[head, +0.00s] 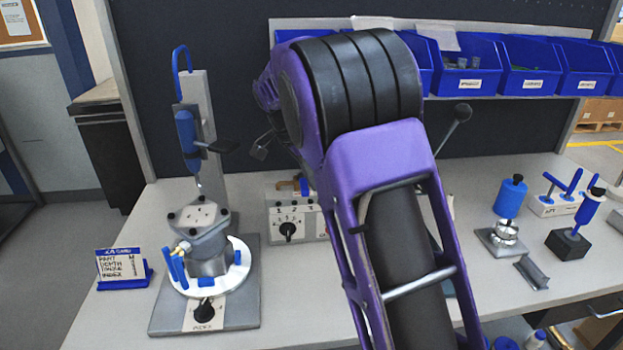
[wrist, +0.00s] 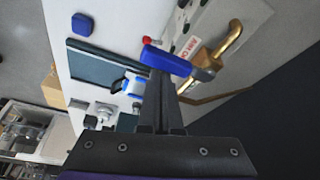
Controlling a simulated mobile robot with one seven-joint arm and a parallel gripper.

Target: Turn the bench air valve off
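The air valve shows in the wrist view as a blue lever (wrist: 168,62) on a bent brass pipe (wrist: 226,45). A pale plate with red lettering (wrist: 181,44) lies beside it; I cannot read the lettering fully. My gripper (wrist: 166,80) has its two dark fingers close together, with the tips at the lever's middle. The lever crosses over the tips in the picture, and I cannot tell whether they touch it. Nothing shows between the fingers. In the head view my purple arm covers the gripper and much of the bench's middle.
In the head view a grey control box (head: 296,218) with a dial stands left of my arm. A fixture with a machined housing (head: 200,232) stands further left. Blue bins (head: 468,66) line the back shelf. Hand tools (head: 509,200) stand at the right.

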